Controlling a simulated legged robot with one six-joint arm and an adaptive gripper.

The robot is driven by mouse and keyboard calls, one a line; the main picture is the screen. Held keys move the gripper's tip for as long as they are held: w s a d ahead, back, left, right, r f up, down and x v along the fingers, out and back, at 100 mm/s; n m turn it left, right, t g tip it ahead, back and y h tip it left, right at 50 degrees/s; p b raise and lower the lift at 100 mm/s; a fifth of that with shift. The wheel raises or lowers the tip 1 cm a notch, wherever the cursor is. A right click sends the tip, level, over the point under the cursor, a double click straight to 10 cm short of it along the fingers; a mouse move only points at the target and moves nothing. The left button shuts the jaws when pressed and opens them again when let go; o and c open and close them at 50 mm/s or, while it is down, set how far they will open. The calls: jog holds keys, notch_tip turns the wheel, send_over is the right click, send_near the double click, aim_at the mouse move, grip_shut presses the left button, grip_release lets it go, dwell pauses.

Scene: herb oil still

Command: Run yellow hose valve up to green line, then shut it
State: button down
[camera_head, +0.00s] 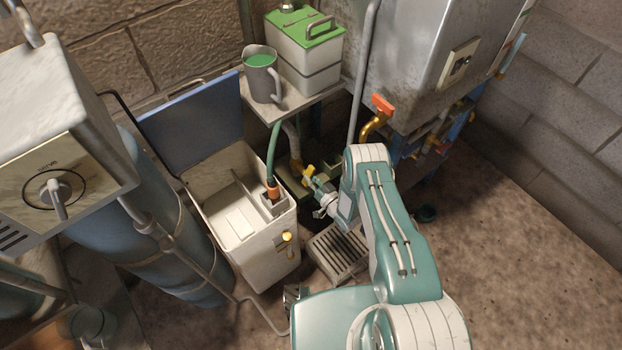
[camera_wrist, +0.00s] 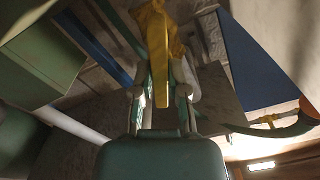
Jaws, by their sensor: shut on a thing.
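The yellow valve handle (camera_head: 309,171) shows at the tip of my gripper (camera_head: 318,187) in the head view, beside the white open box. In the wrist view my gripper (camera_wrist: 164,88) is shut on the yellow handle (camera_wrist: 160,60), a long lever between the two fingers. A yellow-brown valve body (camera_wrist: 172,20) sits behind it. I cannot make out a green line in either view.
A grey jug (camera_head: 262,83) with green contents and a green-lidded container (camera_head: 303,60) stand on the shelf above. An orange-handled tap (camera_head: 382,104) juts from the metal tank (camera_head: 400,70). A floor grate (camera_head: 338,254) lies below my arm.

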jog(key=shift+s+f+n, duration=0.2)
jog(key=shift+f+n, duration=0.1)
jog(key=shift+n, duration=0.3)
jog(key=c, duration=0.8)
grip_release()
jog(key=shift+o, duration=0.8)
jog(key=shift+w+r, duration=0.1)
jog(key=v, duration=1.2)
